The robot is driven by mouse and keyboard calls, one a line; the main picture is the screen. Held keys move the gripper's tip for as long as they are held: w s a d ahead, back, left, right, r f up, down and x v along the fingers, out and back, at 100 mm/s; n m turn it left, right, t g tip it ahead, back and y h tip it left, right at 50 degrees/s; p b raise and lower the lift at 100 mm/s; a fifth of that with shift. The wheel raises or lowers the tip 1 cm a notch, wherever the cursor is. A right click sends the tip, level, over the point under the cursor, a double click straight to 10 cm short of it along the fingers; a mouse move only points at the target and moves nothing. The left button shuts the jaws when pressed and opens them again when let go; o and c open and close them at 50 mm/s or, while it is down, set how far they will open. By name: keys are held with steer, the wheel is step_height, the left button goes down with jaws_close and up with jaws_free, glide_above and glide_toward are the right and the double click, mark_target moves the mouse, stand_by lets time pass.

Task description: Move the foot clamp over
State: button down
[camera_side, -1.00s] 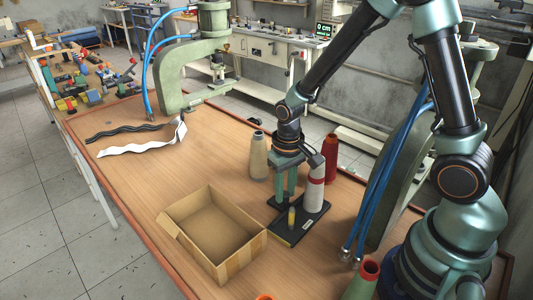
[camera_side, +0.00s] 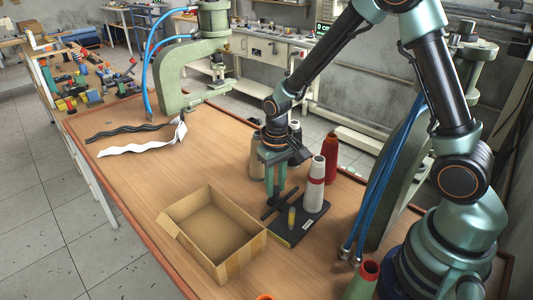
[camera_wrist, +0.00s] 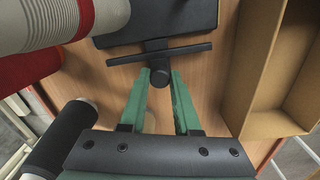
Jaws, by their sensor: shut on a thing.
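A black crossbar with a round knob, which looks like the foot clamp (camera_wrist: 190,50), lies beside a black base plate in the wrist view. In the side view the clamp (camera_side: 268,213) shows at the left edge of the base plate (camera_side: 288,234). My gripper (camera_wrist: 159,76) has its green fingers either side of the knob and is shut on it. In the side view my gripper (camera_side: 275,191) points down, behind and left of the plate. I cannot tell whether the clamp touches the plate or is lifted off the table.
A white and red spool (camera_side: 316,190) and a small yellow post (camera_side: 291,217) stand on the plate. An open cardboard box (camera_side: 247,245) is left of it. A beige cone (camera_side: 257,160) and a red one (camera_side: 330,155) stand behind.

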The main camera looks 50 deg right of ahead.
mark_target(275, 188)
steer(key=c, duration=0.6)
jaws_free()
step_height(275, 188, up, 12)
steer(key=shift+r, duration=0.1)
steer(key=shift+s+d+r+n+t, duration=0.35)
steer(key=shift+s+r+t, duration=0.6)
steer(key=shift+s+r, duration=0.55)
steer(key=shift+s+d+r+n+t, duration=0.35)
steer(key=shift+s+r+t, duration=0.55)
steer(key=shift+s+r, duration=0.65)
steer(key=shift+s+d+r+n+t, duration=0.35)
steer(key=shift+s+r+t, duration=0.6)
steer(key=shift+s+r, duration=0.55)
